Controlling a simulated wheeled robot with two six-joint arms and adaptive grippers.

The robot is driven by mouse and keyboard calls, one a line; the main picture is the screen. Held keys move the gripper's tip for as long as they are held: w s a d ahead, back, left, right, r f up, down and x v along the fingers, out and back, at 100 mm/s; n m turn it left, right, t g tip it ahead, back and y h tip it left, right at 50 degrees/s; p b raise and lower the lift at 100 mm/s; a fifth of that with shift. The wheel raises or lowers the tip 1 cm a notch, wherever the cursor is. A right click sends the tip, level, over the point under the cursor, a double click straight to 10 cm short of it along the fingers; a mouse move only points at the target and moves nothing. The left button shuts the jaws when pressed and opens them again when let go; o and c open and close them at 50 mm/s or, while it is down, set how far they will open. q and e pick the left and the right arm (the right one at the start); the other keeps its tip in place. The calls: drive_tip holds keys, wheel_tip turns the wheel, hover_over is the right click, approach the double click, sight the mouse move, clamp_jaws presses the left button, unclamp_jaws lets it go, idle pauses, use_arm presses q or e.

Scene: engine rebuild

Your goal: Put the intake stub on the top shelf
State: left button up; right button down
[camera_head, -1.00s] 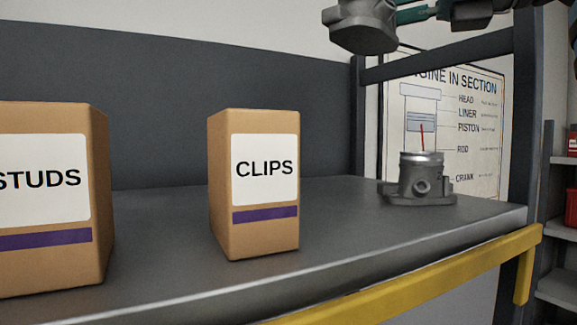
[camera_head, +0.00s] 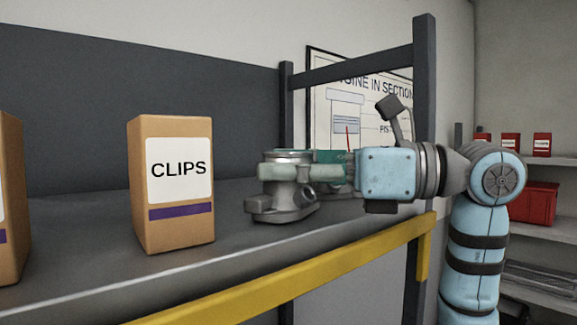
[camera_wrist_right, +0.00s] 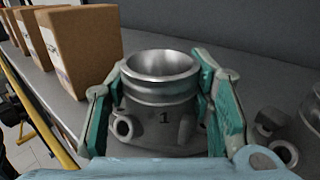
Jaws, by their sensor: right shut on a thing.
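The intake stub (camera_head: 282,205) is a grey metal casting with a bright round mouth and a flanged base. My right gripper (camera_head: 290,172) comes in from the right and is shut on its neck. In the right wrist view the stub (camera_wrist_right: 160,100) stands between the two green fingers and bears a "1". It is upright over the grey shelf (camera_head: 230,232); its base is at or just above the surface, and I cannot tell if it touches. My left gripper is not in view.
A CLIPS box (camera_head: 172,185) stands left of the stub, with a gap between. Another box (camera_head: 12,200) is at the left edge. A second grey casting (camera_wrist_right: 305,115) is close on the right in the wrist view. A yellow rail (camera_head: 300,275) runs along the shelf front.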

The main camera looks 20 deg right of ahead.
drive_tip(key=shift+w, duration=0.35)
drive_tip(key=shift+w+f, duration=0.15)
drive_tip(key=shift+f, duration=0.1)
drive_tip(key=c, duration=0.8)
unclamp_jaws()
drive_tip(key=shift+o, duration=0.2)
drive_tip(key=shift+s+r, duration=0.1)
drive_tip(key=shift+s, duration=0.15)
drive_tip(key=shift+r, duration=0.2)
drive_tip(key=shift+s+d+f, duration=0.1)
drive_tip(key=shift+d, duration=0.2)
drive_tip(key=b+v, duration=0.2)
drive_tip(key=v, duration=0.9)
drive_tip(key=shift+b, duration=0.4)
